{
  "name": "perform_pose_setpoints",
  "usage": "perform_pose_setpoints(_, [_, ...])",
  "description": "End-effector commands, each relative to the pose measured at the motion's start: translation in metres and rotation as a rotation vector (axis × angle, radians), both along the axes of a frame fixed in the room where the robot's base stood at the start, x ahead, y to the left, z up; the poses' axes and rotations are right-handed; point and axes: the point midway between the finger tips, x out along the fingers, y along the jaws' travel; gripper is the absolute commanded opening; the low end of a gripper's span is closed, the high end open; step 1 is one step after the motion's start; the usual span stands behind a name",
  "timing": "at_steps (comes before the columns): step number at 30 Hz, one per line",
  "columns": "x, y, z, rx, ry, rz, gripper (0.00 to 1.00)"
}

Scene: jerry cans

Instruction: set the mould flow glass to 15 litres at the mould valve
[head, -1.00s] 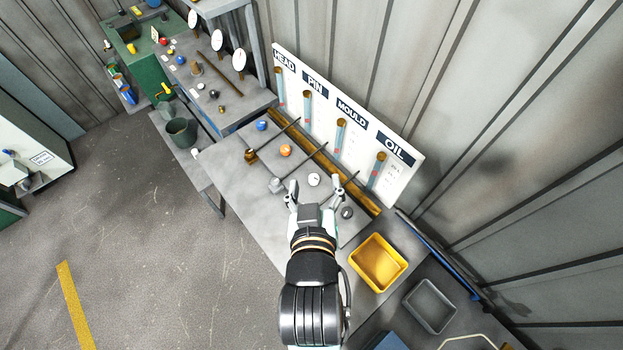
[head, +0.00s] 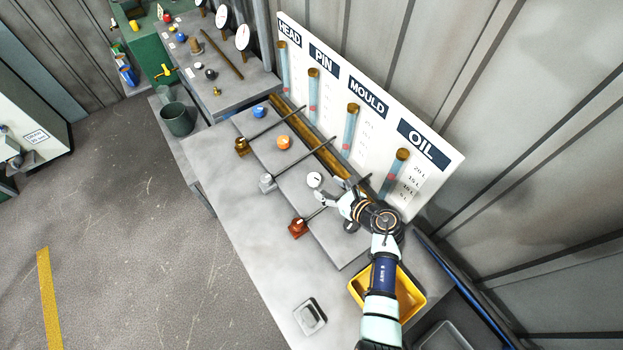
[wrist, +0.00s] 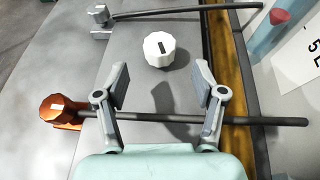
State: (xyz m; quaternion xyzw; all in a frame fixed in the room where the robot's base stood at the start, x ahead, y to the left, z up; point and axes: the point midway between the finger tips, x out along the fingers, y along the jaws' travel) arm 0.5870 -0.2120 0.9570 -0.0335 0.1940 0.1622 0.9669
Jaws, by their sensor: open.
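The white round knob (head: 314,180) with a dark mark, third in the row of knobs and in line with the MOULD glass, appears to be the mould valve. My gripper (head: 329,190) is open beside it. In the wrist view the white knob (wrist: 159,50) stands just beyond the two spread fingertips (wrist: 160,70), and nothing is between the fingers. A dark rod with a red-brown end (wrist: 62,112) runs across below the fingers. The mould flow glass (head: 350,130) has a red mark low on its blue tube; its scale is too faint to read.
Blue (head: 259,112) and orange (head: 284,142) knobs sit farther along the bench. A black knob (head: 351,227) lies near my arm. Rods with end blocks cross the panel between knobs. A yellow bin (head: 416,300) is partly behind my arm. The bench's front left is mostly clear.

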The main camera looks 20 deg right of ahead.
Motion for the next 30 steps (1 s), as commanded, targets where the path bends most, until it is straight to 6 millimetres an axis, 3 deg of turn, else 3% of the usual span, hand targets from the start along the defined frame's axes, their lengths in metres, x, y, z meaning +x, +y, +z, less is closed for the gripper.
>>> perform_pose_setpoints(10, [0.031,0.011,-0.024,0.0,-0.004,0.001,0.69])
perform_pose_setpoints(18, [0.061,0.021,-0.03,0.002,-0.002,-0.002,0.69])
perform_pose_setpoints(29, [0.068,0.024,-0.028,0.003,-0.002,-0.003,0.69])
perform_pose_setpoints(30, [0.068,0.024,-0.028,0.003,-0.002,-0.003,0.62])
